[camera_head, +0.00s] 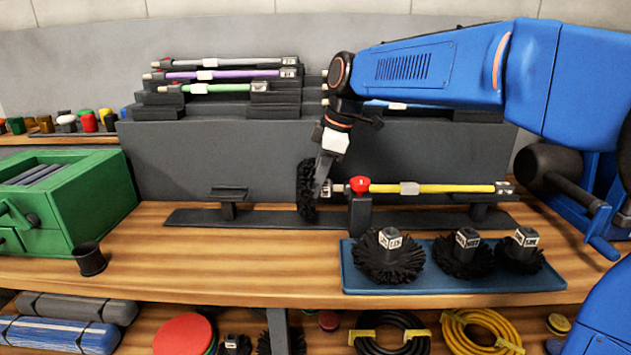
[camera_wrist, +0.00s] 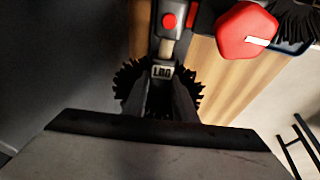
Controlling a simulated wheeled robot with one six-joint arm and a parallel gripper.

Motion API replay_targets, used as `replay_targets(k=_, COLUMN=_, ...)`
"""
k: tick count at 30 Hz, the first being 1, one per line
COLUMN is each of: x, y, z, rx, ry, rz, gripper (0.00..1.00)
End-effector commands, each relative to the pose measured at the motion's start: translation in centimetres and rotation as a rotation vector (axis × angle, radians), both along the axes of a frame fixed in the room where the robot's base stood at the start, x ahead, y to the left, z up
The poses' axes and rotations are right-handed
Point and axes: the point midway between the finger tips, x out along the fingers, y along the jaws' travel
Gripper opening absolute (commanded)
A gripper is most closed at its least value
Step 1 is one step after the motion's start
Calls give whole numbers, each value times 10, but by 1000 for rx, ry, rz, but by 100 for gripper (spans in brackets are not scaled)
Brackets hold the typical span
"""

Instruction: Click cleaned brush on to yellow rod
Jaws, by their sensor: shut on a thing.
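The yellow rod (camera_head: 445,188) lies level in a black stand, its left end toward my gripper. A red knob (camera_head: 360,185) sits on the stand near that end; it also shows in the wrist view (camera_wrist: 246,32). My gripper (camera_head: 322,180) points down and is shut on a round black brush (camera_head: 306,188), held upright on edge at the rod's left end. In the wrist view, the brush's grey labelled hub (camera_wrist: 162,72) lines up with the tan rod tip (camera_wrist: 166,48) and appears to meet it. Whether it is latched cannot be told. My fingers partly hide the brush.
A blue tray (camera_head: 450,286) in front holds three black brushes standing hub up. More rods (camera_head: 225,75) rest on a stepped rack behind. A green drawer box (camera_head: 75,195) and a small dark cup (camera_head: 90,260) stand at left. The bench between cup and tray is clear.

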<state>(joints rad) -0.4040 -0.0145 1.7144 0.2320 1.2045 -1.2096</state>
Motion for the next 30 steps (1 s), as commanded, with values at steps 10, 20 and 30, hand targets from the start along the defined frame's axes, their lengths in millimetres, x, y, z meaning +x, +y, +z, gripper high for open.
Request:
replay_targets(k=10, x=0, y=0, z=0, rx=0, ry=0, rz=0, gripper=0)
replay_targets(k=20, x=0, y=-6, z=0, rx=0, ry=0, rz=0, gripper=0)
replay_targets(k=30, x=0, y=-13, z=0, rx=0, ry=-1, rz=0, gripper=0)
